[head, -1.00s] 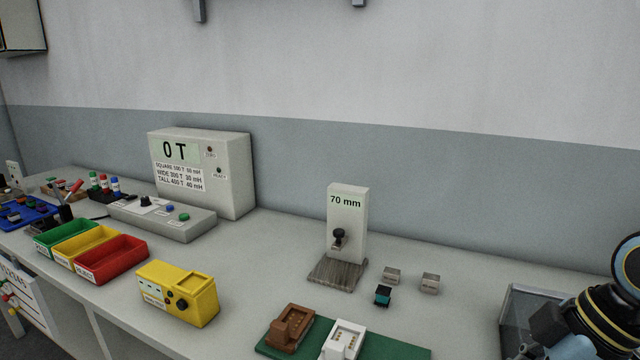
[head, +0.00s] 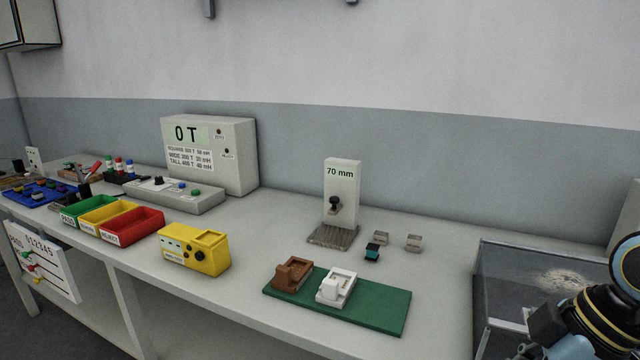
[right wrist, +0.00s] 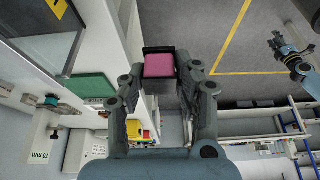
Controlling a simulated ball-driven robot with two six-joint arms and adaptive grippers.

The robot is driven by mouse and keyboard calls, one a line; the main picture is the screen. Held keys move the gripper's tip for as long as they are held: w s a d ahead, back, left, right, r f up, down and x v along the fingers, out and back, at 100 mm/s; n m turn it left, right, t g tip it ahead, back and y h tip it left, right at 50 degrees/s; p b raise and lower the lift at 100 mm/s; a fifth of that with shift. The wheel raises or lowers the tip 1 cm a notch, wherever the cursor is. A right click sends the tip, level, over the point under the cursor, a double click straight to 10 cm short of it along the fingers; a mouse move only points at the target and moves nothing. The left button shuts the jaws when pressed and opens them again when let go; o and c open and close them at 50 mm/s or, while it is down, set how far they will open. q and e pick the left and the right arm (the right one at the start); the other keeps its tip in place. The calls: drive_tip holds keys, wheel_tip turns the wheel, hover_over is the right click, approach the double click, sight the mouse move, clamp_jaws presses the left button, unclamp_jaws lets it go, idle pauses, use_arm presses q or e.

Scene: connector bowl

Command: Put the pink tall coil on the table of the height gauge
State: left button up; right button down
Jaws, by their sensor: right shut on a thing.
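The pink tall coil (right wrist: 159,66) is held between the fingertips of my right gripper (right wrist: 160,62) in the right wrist view, away from the bench top, with a dark piece at its far end. The height gauge (head: 343,181) stands upright on the bench in the head view and reads 70 mm. Its table (head: 333,236) is a low striped grey plate at its foot, and it is bare. The gauge also shows at the lower left of the right wrist view (right wrist: 44,148). What looks like my left gripper (right wrist: 279,43) is small at the upper right there; its jaw state is unclear.
A green mat (head: 385,310) with brown and white blocks lies in front of the gauge. Small coils, one teal and black (head: 372,253), sit right of its table. A glass-sided box (head: 503,285) stands at right. A yellow device (head: 195,250) and coloured bins are left.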

drive_tip(key=f+b, duration=0.2)
drive_tip(key=shift+s+f, duration=0.2)
drive_tip(key=shift+f, duration=0.15)
use_arm(q)
wheel_tip(320, 180, down, 10)
drive_tip(key=b, duration=0.7)
drive_tip(key=shift+s+f+b, duration=0.15)
drive_tip(key=shift+f+b, duration=0.05)
drive_tip(key=shift+b, duration=0.2)
use_arm(e)
wheel_tip(320, 180, down, 8)
drive_tip(key=shift+s, duration=0.1)
drive_tip(key=shift+d+f, duration=0.1)
